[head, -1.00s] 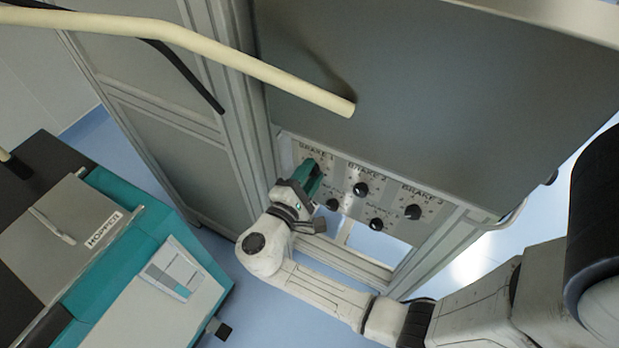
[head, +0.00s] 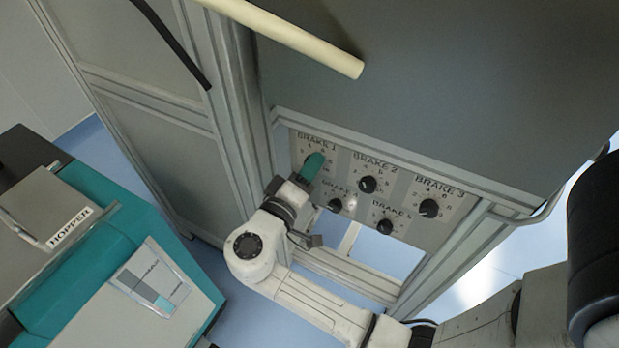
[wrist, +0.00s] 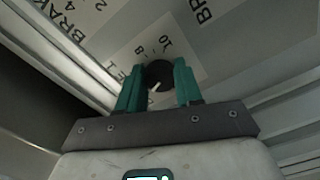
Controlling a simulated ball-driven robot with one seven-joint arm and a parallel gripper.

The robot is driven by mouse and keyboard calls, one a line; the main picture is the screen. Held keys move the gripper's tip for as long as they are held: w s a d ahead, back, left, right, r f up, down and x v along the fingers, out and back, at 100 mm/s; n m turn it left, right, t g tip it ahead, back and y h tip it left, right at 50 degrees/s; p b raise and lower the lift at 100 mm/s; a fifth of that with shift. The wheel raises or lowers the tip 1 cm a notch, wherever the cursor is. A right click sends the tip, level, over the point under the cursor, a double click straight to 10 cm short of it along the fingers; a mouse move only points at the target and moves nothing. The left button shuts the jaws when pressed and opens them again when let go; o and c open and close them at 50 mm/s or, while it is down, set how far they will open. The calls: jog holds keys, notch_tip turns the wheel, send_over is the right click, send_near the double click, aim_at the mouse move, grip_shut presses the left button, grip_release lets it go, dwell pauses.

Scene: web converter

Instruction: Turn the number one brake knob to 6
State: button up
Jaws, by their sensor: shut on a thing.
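The brake 1 knob (wrist: 158,75) is black and round with a white pointer line. In the wrist view it sits between the two green fingers of my gripper (wrist: 157,84), which are shut on it. The pointer slants toward the lower left of the wrist view, and the dial marks 8 and 10 show above the knob; the 6 cannot be made out. In the head view my gripper (head: 312,166) is at the upper left of the brake panel (head: 342,163), below the BRAKE 1 label, and hides most of the knob.
Other black knobs, brake 2 (head: 367,184), brake 3 (head: 429,208), brake 4 (head: 335,205) and brake 5 (head: 384,227), stand close by. A cream bar (head: 290,36) crosses above the panel. The teal hopper machine (head: 110,225) stands at the left.

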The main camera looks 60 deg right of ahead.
jog(key=m+b, duration=0.6)
jog(key=b, duration=0.1)
jog(key=m+b, duration=0.3)
jog(key=b, duration=0.1)
jog(key=shift+w+f, duration=0.1)
jog(key=shift+f, duration=0.2)
jog(key=o, duration=1)
jog(key=shift+r, duration=0.15)
jog(key=shift+o, duration=0.2)
jog(key=a+p, duration=0.1)
jog(key=a, duration=1)
